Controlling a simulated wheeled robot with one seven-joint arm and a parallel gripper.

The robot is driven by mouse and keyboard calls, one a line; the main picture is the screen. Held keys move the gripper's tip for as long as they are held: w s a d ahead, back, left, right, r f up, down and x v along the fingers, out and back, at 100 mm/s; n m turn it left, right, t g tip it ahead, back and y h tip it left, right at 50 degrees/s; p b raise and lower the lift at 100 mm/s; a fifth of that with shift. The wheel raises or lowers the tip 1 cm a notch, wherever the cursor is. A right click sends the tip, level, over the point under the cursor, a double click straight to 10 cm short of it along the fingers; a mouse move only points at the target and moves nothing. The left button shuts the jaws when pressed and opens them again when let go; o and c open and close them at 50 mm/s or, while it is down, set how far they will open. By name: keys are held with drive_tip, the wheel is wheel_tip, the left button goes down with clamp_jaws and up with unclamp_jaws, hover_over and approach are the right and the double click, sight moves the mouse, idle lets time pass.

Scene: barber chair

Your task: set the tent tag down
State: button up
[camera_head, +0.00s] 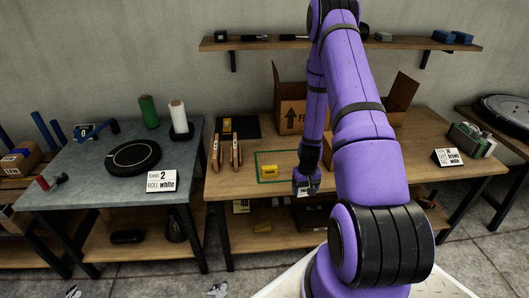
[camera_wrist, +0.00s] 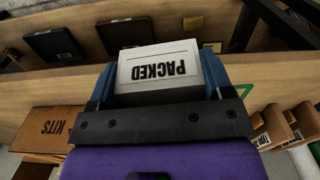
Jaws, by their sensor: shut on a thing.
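The tent tag (camera_wrist: 158,68) is a white folded card that reads PACKED, upside down in the wrist view. My gripper (camera_wrist: 158,88) is shut on it, with a blue finger at each side. In the head view, my gripper (camera_head: 306,186) points down near the front edge of the middle wooden table (camera_head: 225,186), and the tag (camera_head: 304,193) shows small below it. I cannot tell whether the tag touches the table. A green outlined rectangle (camera_head: 259,157) on the tabletop lies left of my gripper, with a yellow item (camera_head: 268,170) inside.
An open cardboard box (camera_head: 290,115) stands behind my arm. Wooden pieces (camera_head: 226,151) stand left of the green outline. A white sign (camera_head: 445,157) stands at the table's right. A grey table (camera_head: 95,177) with rolls is at left. A lower shelf (camera_head: 282,241) is under the table.

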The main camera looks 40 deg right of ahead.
drive_tip(key=shift+s, duration=0.1)
drive_tip(key=w+a+r+n, duration=0.1)
drive_tip(key=w+a+r, duration=0.3)
drive_tip(key=a, duration=0.4)
drive_tip(key=w+a+r+n, duration=0.2)
drive_tip(key=w+a+r, duration=0.2)
drive_tip(key=a, duration=0.5)
drive_tip(key=w+a+r+n, duration=0.2)
drive_tip(key=w+a+r, duration=0.2)
drive_tip(key=w+a, duration=0.3)
drive_tip(key=shift+a, duration=1.05)
